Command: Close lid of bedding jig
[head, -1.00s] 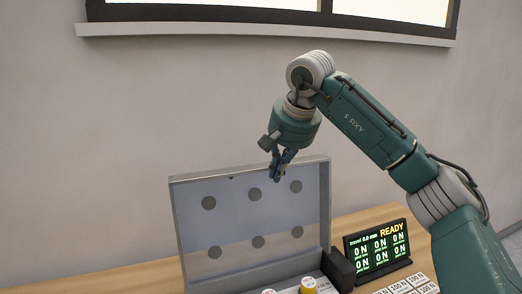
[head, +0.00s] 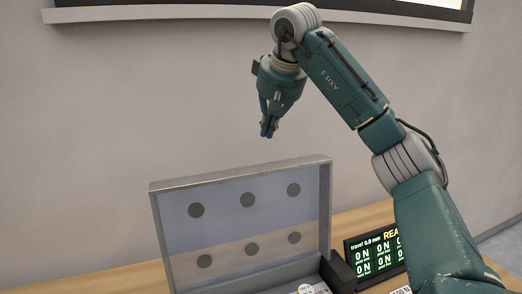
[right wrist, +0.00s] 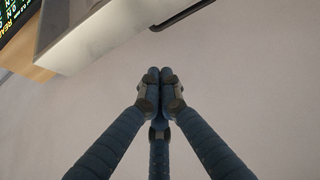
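The bedding jig's lid (head: 225,232) stands open and upright in the head view, a grey-framed panel with several dark round pads. The jig's base (head: 275,284) shows only in part at the bottom edge of the picture. My right gripper (head: 268,132) hangs above the lid's top edge, apart from it, with its fingers pointing down. In the right wrist view its fingertips (right wrist: 154,74) meet with nothing between them. The lid's pale edge appears at the upper left of that view. My left gripper is in neither view.
A display (head: 374,254) with green readings stands on the wooden table (head: 365,217) right of the jig. A dark block (head: 338,270) sits at the jig's right corner. The wall (head: 100,130) is behind, with a window sill (head: 150,14) above.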

